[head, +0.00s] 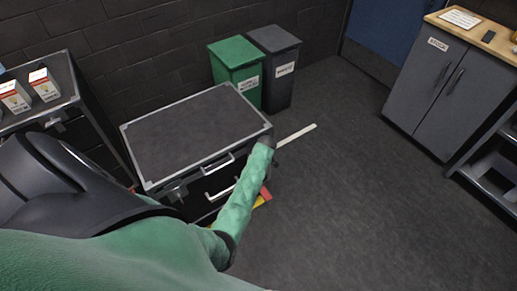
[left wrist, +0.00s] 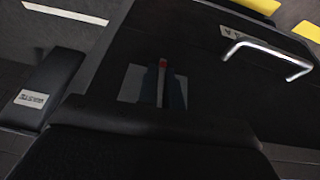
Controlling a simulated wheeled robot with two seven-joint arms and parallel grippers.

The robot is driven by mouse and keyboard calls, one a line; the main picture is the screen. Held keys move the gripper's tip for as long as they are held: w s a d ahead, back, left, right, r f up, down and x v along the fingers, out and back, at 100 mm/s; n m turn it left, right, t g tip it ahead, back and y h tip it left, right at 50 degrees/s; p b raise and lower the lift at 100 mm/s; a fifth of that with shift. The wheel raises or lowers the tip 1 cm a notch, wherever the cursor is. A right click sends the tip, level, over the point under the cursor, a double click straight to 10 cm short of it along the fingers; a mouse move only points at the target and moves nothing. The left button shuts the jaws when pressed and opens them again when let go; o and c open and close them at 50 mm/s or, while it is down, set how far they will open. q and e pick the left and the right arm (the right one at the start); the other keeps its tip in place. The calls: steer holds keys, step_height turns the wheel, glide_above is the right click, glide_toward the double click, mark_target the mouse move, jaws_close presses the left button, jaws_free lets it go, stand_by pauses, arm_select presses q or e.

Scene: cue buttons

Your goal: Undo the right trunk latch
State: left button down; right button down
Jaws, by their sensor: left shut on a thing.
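The trunk (head: 190,130) is dark with silver edges, and its lid is down. A carry handle (head: 220,162) is on its front, and the left latch (head: 178,193) shows at the front left. My left gripper (head: 267,143) is at the trunk's front right corner, where it hides the right latch in the head view. In the dark left wrist view, a pale plate with a narrow red-tipped piece (left wrist: 162,68), apparently the right latch, lies between the gripper's fingers (left wrist: 162,90). The gripper is shut on it. A chrome handle (left wrist: 268,50) is beside it. My right gripper is out of view.
A green bin (head: 235,65) and a grey bin (head: 277,65) stand behind the trunk. A cabinet with small cartons (head: 45,85) is at the left. A grey cupboard (head: 440,85) is at the right. The floor (head: 350,190) right of the trunk is clear.

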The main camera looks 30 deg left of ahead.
arm_select(q)
steer(key=shift+w+a+r+g, duration=0.15)
steer(key=shift+a+r+g, duration=0.1)
steer(key=shift+a+g, duration=0.1)
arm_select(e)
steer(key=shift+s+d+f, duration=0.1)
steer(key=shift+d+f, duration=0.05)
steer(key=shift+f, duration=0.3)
arm_select(q)
steer(key=c, duration=1.6)
jaws_free()
steer(key=shift+o, duration=0.2)
steer(key=shift+f, duration=0.1)
steer(key=shift+d, duration=0.15)
